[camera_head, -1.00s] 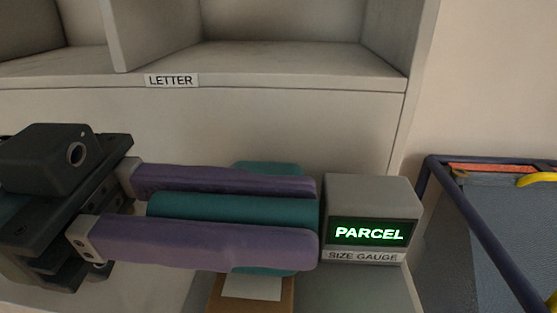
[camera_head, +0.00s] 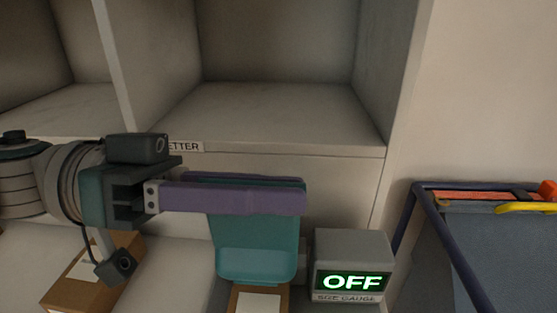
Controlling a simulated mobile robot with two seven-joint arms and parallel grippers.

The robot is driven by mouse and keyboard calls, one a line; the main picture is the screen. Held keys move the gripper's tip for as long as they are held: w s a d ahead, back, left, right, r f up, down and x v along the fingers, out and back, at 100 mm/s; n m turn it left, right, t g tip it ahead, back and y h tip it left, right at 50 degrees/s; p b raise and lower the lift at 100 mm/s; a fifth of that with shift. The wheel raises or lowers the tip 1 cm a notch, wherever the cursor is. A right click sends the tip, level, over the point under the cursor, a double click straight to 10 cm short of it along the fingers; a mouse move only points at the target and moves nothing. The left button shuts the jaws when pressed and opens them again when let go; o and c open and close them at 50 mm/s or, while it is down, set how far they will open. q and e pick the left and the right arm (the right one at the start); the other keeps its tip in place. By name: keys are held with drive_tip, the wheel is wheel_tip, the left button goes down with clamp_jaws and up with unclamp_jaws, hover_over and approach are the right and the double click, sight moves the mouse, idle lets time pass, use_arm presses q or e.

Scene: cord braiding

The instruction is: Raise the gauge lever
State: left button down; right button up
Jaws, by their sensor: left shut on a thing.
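The size gauge (camera_head: 352,249) is a grey box at the lower right of centre. Its lit display (camera_head: 351,282) reads OFF in white on green. The teal gauge lever (camera_head: 257,240) stands beside the box on its left, its flat face towards me. My left gripper (camera_head: 304,190) reaches in from the left with purple fingers, shut on the lever's upper part. The fingers hide most of the lever's top edge. My right gripper is not in view.
A cardboard box (camera_head: 258,300) with a white label sits below the lever, and another carton (camera_head: 72,282) is at lower left. Shelf compartments with a partly hidden LETTER label (camera_head: 186,147) are behind. A blue-framed bin (camera_head: 490,245) stands at right.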

use_arm(q)
drive_tip(key=shift+w+r+n, duration=0.25)
drive_tip(key=shift+w+n, duration=0.45)
drive_tip(key=shift+w, duration=0.15)
drive_tip(key=c, duration=0.7)
unclamp_jaws()
drive_tip(key=shift+a+b, duration=0.8)
drive_tip(key=shift+a, duration=4.2)
